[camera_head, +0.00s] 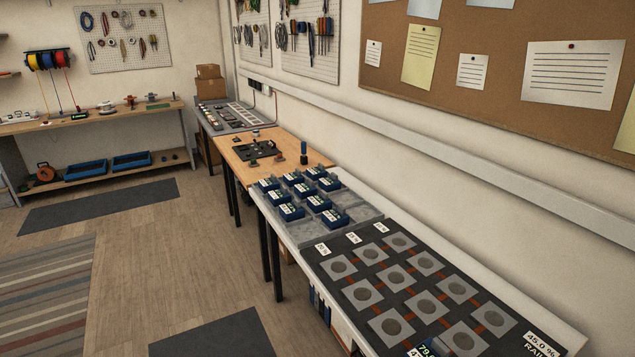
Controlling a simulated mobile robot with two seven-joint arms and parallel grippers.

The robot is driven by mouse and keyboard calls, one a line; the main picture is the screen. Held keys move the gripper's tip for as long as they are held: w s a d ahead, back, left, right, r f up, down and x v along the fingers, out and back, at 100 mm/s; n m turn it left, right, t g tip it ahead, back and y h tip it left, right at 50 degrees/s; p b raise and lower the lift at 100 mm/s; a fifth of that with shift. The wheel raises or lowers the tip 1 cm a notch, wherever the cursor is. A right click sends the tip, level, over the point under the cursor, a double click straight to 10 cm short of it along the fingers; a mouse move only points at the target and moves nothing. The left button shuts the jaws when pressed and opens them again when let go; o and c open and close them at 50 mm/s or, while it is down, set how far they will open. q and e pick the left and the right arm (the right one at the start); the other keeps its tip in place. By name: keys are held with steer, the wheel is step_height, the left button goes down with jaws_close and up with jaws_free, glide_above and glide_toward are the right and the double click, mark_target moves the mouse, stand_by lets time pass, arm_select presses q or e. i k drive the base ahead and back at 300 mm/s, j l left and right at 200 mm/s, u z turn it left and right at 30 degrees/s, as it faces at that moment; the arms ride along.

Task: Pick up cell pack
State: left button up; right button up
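Several dark blue blocks with white labels, which look like the cell packs (290,212), stand in rows on a grey tray (365,212) in the head view. The tray is on the white bench along the right wall. The label text is too small to read. A small blue thing (428,349) shows at the bottom edge, partly cut off; I cannot tell if it is another cell pack. Neither of my grippers is in view.
A dark board (350,240) with grey square pads and red-brown links covers the near bench. A wooden table (287,139) with black parts stands beyond the tray. Open floor (190,260) with mats lies left of the benches.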

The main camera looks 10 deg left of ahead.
mark_target(267, 185)
steer(key=i+j+z, duration=0.4)
steer(key=j+z, duration=0.25)
steer(key=i+j+z, duration=0.15)
steer(key=j, duration=0.35)
steer(key=i+j+z, duration=0.1)
steer(key=j, duration=0.4)
steer(key=i+j, duration=0.1)
steer(key=j, duration=0.45)
steer(key=i+j, duration=0.15)
steer(key=j, duration=0.35)
steer(key=i+j+z, duration=0.1)
steer(key=j, duration=0.45)
steer(key=i+j, duration=0.1)
steer(key=j, duration=0.45)
steer(key=i+j, duration=0.1)
steer(key=j, duration=0.45)
